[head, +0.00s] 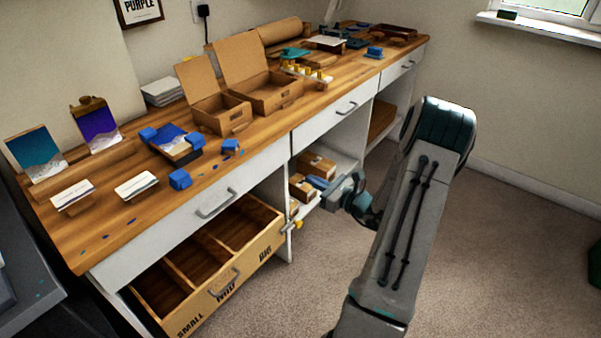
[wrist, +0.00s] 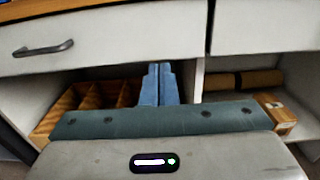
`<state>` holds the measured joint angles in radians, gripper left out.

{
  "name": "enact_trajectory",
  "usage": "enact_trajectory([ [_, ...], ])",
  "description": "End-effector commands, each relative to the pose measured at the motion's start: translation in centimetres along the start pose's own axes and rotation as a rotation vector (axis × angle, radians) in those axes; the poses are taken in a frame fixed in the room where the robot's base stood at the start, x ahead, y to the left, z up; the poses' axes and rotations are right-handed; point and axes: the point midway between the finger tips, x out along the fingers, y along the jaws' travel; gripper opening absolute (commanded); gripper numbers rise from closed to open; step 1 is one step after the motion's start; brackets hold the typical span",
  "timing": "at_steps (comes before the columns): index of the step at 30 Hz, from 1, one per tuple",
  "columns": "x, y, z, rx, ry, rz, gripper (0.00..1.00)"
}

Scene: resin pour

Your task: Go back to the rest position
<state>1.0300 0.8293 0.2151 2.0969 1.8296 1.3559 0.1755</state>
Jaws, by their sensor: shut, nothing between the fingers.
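My gripper (head: 318,183) is in front of the bench, by the open shelf and to the right of the pulled-out wooden drawer. Its two blue fingers (wrist: 159,84) are together in the wrist view, with nothing between them. My arm reaches up from the bottom of the head view, bends at the top and comes down to the gripper. The wooden drawer (head: 273,245) has compartments and the labels SMALL, MID and BIG. It shows behind the fingers at the left of the wrist view (wrist: 62,106).
The wooden bench top (head: 190,197) holds cards, blue blocks and open cardboard boxes (head: 275,92). Small cardboard boxes (head: 303,187) sit on the shelf beside my gripper. White closed drawers (head: 330,125) run under the top. The carpet (head: 500,240) to the right is clear.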

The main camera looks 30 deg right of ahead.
Motion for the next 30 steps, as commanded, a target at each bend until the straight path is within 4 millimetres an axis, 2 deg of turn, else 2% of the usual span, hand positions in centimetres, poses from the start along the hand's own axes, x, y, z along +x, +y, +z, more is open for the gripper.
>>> enact_trajectory([
  [8, -0.3, 0.3, 0.3, -0.006, 0.003, 0.012, 0.0],
  [11, 0.5, 2.0, 1.8, -0.044, 0.023, 0.076, 0.0],
  [14, 1.9, 5.7, 4.6, -0.13, 0.066, 0.216, 0.0],
  [17, 2.8, 10.7, 7.9, -0.257, 0.125, 0.404, 0.0],
  [20, 2.9, 15.6, 10.7, -0.399, 0.187, 0.593, 0.0],
  [24, 1.6, 21.5, 14.0, -0.613, 0.262, 0.841, 0.0],
  [30, -1.9, 27.6, 18.1, -0.952, 0.351, 1.158, 0.0],
])
